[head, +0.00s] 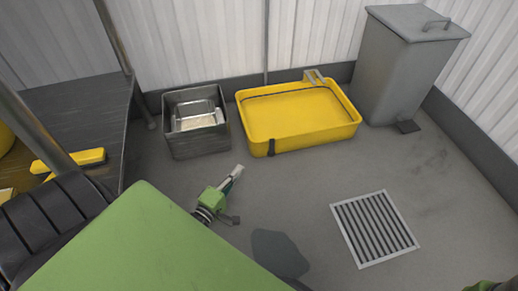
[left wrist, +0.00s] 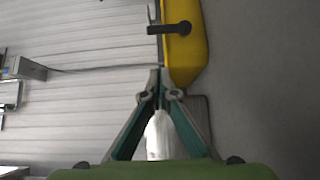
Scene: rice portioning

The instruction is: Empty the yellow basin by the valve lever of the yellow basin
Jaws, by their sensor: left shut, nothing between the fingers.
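The yellow basin (head: 357,119) stands on the floor near the back wall, with a dark line around its inner walls. I cannot tell whether liquid is in it. A black valve lever (head: 271,147) hangs upright on its front wall, left of the middle. My left gripper (head: 238,170) is shut and empty, in front of the basin and left of the lever, apart from both. In the left wrist view the shut fingertips (left wrist: 160,74) are below the black lever (left wrist: 170,29) and beside the yellow basin (left wrist: 186,60).
A metal bin (head: 200,142) with a steel tray in it stands left of the basin. A grey pedal bin (head: 403,75) stands at the right. A floor drain grate (head: 335,222) and a dark wet-looking patch (head: 279,252) are in front. The floor between is clear.

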